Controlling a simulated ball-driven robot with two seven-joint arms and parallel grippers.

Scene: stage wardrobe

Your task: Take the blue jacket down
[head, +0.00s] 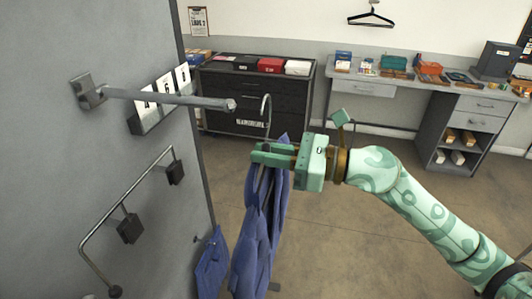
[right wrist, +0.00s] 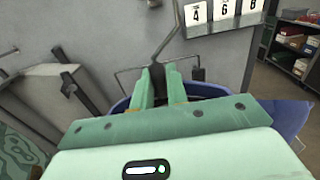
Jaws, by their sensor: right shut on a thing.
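The blue jacket (head: 262,225) hangs below my right gripper (head: 262,155), partly hidden by it. A thin hanger hook (head: 267,108) rises above the fingers. My right gripper is shut on the hanger at the jacket's top. The grey rail (head: 165,98) juts from the panel at left; in the head view the hook shows to the right of the rail's tip, apart from it. In the right wrist view the hanger's neck (right wrist: 165,35) stands between the fingers (right wrist: 160,85), with blue cloth (right wrist: 290,118) below. My left gripper is not in view.
A wire bracket with dark blocks (head: 130,228) is fixed low on the grey panel (head: 60,180). White number cards (head: 160,95) stand behind the rail. A black drawer cabinet (head: 255,95) and a desk (head: 400,80) stand at the back. The floor (head: 340,240) between is clear.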

